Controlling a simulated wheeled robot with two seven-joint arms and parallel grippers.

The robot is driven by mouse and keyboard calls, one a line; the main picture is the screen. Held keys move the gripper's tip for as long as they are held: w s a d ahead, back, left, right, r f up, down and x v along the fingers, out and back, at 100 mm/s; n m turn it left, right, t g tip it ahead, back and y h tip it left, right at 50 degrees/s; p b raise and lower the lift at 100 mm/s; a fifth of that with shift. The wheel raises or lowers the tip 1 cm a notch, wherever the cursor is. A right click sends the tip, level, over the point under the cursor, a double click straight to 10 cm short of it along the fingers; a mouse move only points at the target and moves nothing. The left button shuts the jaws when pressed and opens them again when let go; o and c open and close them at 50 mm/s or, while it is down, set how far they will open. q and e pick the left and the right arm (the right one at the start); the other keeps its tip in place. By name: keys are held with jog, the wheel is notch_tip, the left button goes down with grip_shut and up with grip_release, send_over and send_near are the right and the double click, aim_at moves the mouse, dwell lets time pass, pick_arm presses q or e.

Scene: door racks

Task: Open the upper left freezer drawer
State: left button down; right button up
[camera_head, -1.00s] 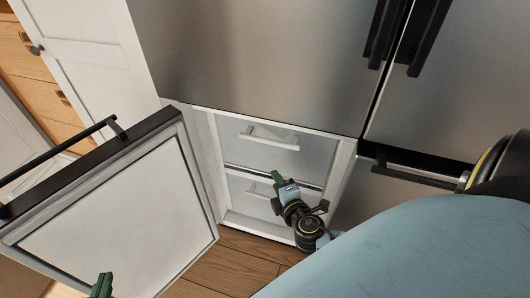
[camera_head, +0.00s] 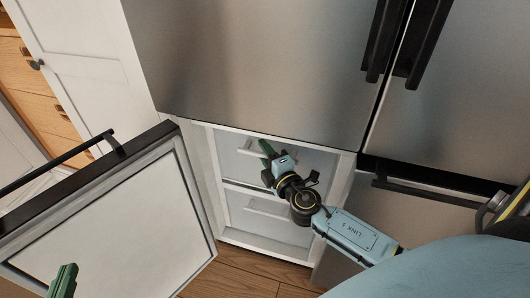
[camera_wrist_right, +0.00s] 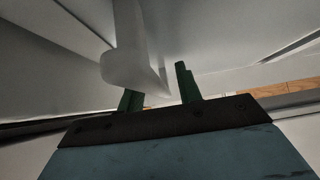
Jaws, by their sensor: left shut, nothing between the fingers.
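The upper freezer drawer (camera_head: 318,162) is closed, in the left compartment behind the opened freezer door (camera_head: 110,220). Its white bar handle (camera_head: 248,150) is partly hidden by my right gripper (camera_head: 267,152). In the right wrist view, the right gripper's green fingers (camera_wrist_right: 160,92) are apart. The white handle (camera_wrist_right: 127,62) is close in front of the left finger and covers part of it. I cannot tell whether it lies between the fingers or touches them. My left gripper (camera_head: 62,281) is shut and empty, low at the left in front of the opened door.
The lower drawer (camera_head: 240,205) is closed below, with its own white handle (camera_head: 268,208). The right freezer door (camera_head: 352,215) is closed, with a black handle (camera_head: 430,190). Steel fridge doors (camera_head: 250,60) stand above. Wooden floor (camera_head: 245,275) is free below the drawers.

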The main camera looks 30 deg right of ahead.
jog(key=shift+w, duration=0.2)
jog(key=shift+c, duration=0.3)
grip_shut()
